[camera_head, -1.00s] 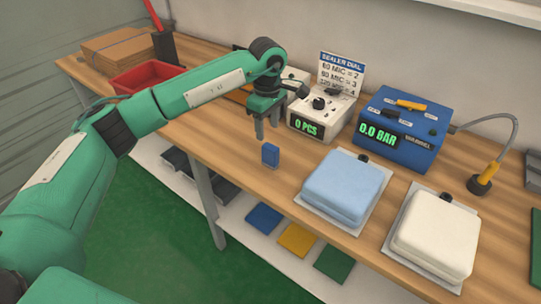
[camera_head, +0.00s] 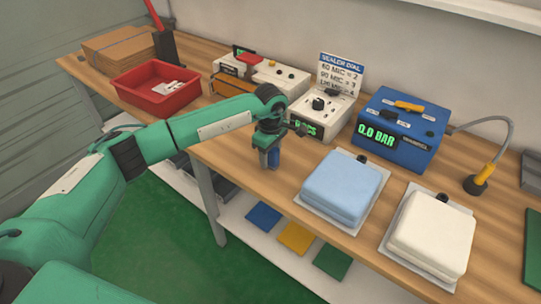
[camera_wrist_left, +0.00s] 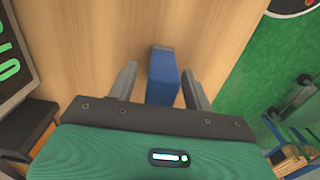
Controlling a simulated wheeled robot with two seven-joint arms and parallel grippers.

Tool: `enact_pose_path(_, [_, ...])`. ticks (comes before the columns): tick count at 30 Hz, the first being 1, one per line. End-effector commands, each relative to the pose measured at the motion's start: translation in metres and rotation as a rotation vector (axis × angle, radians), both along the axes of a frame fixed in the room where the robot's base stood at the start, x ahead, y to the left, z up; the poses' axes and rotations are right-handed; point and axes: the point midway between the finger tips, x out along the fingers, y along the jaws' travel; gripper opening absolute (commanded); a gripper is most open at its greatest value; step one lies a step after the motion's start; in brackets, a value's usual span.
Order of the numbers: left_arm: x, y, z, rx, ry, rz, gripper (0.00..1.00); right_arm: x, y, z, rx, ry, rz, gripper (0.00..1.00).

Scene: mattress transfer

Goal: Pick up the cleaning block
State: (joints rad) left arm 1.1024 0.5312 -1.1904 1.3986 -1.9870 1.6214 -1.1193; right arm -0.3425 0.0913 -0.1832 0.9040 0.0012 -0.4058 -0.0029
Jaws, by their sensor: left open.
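The cleaning block is a small blue upright block (camera_head: 273,158) on the wooden table, near its front edge. My left gripper (camera_head: 268,152) is lowered right over it in the head view and hides part of it. In the left wrist view the blue block (camera_wrist_left: 163,78) stands between the two grey fingers of the open left gripper (camera_wrist_left: 160,85). A gap shows on each side of the block. My right gripper is not in view.
A light blue mattress (camera_head: 343,186) and a white mattress (camera_head: 432,232) lie on pads to the right. A counter box (camera_head: 318,115) and a blue pressure box (camera_head: 400,127) stand behind. A red tray (camera_head: 156,86) stands at the left. The table's front edge is close.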

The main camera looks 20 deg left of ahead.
Motion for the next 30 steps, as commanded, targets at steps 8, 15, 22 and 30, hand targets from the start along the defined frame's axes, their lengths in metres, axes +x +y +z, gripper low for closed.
enact_pose_path(8, [0.000, 0.000, 0.000, 0.000, 0.000, 0.000, 0.12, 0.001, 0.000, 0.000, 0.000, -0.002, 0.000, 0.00])
enact_pose_path(15, [0.000, 0.000, 0.001, 0.000, -0.001, 0.000, 0.02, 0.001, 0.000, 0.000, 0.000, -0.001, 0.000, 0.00])
enact_pose_path(22, [0.001, 0.000, 0.008, -0.001, -0.003, -0.001, 0.02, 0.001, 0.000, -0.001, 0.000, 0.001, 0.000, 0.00])
enact_pose_path(30, [0.001, 0.000, 0.055, -0.001, -0.006, -0.001, 0.02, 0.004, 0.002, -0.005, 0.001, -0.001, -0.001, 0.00])
